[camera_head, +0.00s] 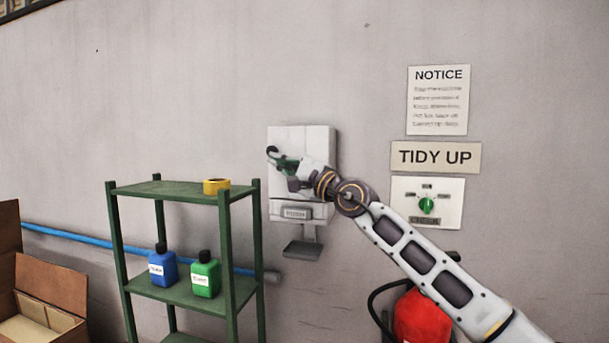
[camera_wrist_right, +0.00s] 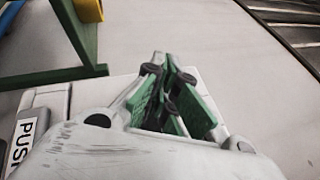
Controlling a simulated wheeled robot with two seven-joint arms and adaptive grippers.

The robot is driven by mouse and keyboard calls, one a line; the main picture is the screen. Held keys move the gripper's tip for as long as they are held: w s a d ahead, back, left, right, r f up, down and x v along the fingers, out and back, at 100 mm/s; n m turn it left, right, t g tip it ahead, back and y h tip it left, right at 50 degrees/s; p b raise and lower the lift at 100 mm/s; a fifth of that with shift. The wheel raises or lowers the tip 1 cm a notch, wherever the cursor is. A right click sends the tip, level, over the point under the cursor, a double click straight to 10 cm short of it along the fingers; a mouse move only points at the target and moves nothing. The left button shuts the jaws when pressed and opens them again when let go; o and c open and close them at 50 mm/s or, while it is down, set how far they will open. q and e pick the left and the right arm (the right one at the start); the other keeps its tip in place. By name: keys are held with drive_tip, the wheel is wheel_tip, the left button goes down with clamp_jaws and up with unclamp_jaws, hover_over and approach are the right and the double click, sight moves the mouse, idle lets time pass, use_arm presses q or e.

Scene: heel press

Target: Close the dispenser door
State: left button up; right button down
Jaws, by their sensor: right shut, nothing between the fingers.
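The white dispenser (camera_head: 326,150) is fixed to the wall near the middle of the head view. Its front door panel (camera_head: 288,138) is partly hidden behind my right gripper; I cannot tell whether it stands slightly ajar. Below it are a push bar (camera_head: 296,212) and a small grey tray (camera_head: 302,249). My right gripper (camera_head: 273,155), with green fingers, is shut and empty in front of the door panel. In the right wrist view the closed fingers (camera_wrist_right: 172,85) are over the white dispenser, with its PUSH label (camera_wrist_right: 22,146) at left. Contact cannot be told. My left gripper is not in view.
A green shelf (camera_head: 185,190) with a yellow roll (camera_head: 216,186), a blue bottle (camera_head: 163,266) and a green bottle (camera_head: 205,275) stands left of the dispenser. A switch panel (camera_head: 445,208) and a red extinguisher (camera_head: 418,318) are at right, near my arm.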

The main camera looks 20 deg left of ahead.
drive_tip(key=v, duration=1.1)
drive_tip(key=shift+d, duration=0.35)
drive_tip(key=shift+s+f, duration=0.15)
drive_tip(key=shift+f, duration=0.05)
idle(0.7)
